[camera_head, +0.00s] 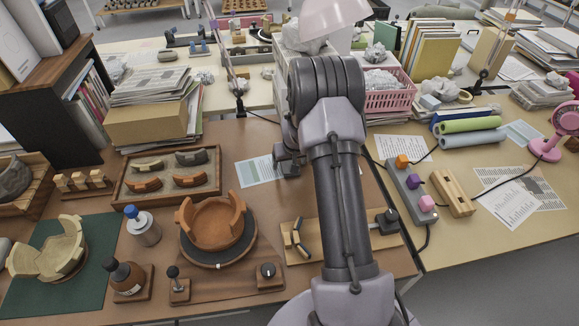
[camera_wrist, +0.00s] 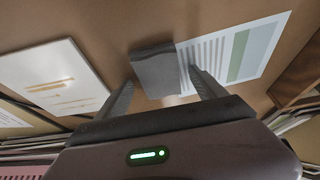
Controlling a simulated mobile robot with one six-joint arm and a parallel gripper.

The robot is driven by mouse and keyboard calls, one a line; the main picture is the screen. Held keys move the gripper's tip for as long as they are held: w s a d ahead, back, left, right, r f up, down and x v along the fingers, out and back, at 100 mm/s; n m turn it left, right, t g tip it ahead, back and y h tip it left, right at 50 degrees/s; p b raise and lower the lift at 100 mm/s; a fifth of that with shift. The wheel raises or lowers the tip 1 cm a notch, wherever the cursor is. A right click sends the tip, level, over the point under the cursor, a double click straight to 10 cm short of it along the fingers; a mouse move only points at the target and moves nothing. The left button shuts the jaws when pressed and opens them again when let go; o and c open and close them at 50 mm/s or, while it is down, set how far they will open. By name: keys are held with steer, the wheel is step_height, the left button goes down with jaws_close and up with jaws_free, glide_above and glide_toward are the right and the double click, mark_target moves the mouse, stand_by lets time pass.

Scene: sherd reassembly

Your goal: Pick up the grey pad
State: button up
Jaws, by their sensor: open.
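The grey pad (camera_wrist: 157,72) is a small grey block lying on the brown table, with one edge against or just over a printed sheet (camera_wrist: 235,52). In the wrist view my gripper (camera_wrist: 161,77) is open, its two fingers on either side of the pad. The fingers appear above it, and I see no contact. The near end of the pad runs down towards the gripper body. In the head view the printed sheet (camera_head: 257,171) lies left of my arm. The dark shapes at its right end are too small to tell gripper from pad.
A wooden tray of sherds (camera_head: 168,175) lies left of the sheet. A turntable with an orange bowl (camera_head: 214,222) stands in front. A pink basket (camera_head: 390,98) stands behind, right of my arm. A pale sheet with orange lines (camera_wrist: 60,77) lies left in the wrist view.

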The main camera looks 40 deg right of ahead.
steer(key=shift+f, duration=0.1)
steer(key=c, duration=1.4)
step_height(320, 180, up, 10)
steer(key=p, duration=0.4)
steer(key=shift+c, duration=0.2)
